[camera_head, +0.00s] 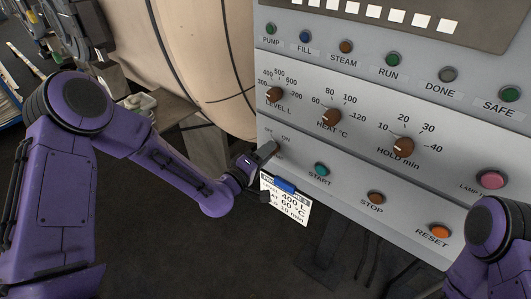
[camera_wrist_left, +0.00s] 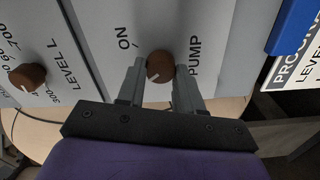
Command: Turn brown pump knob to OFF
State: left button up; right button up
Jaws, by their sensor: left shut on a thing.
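The brown pump knob (camera_wrist_left: 160,66) is on the grey panel between the ON and PUMP labels in the left wrist view. A short pale mark shows on the lower left of its face. My left gripper (camera_wrist_left: 158,70) has one finger on each side of the knob and is shut on it. In the head view my left gripper (camera_head: 268,150) is at the panel's lower left, below small OFF and ON labels, and hides the knob. The OFF label is not visible in the wrist view. My right gripper is out of view; only part of that arm shows at lower right.
Brown LEVEL (camera_head: 274,94), HEAT (camera_head: 331,117) and HOLD (camera_head: 403,147) knobs sit above. START (camera_head: 321,169), STOP (camera_head: 375,198) and RESET (camera_head: 439,231) buttons run right. A white program card (camera_head: 290,205) hangs below, close to my left gripper.

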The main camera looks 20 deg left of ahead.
pick_arm(q)
jog(key=o, duration=1)
jog(key=shift+o, duration=0.2)
jog(key=shift+s, duration=0.1)
jog(key=b+v, duration=0.2)
jog(key=v, duration=0.8)
jog(key=shift+s, duration=0.2)
jog(key=shift+a, duration=0.1)
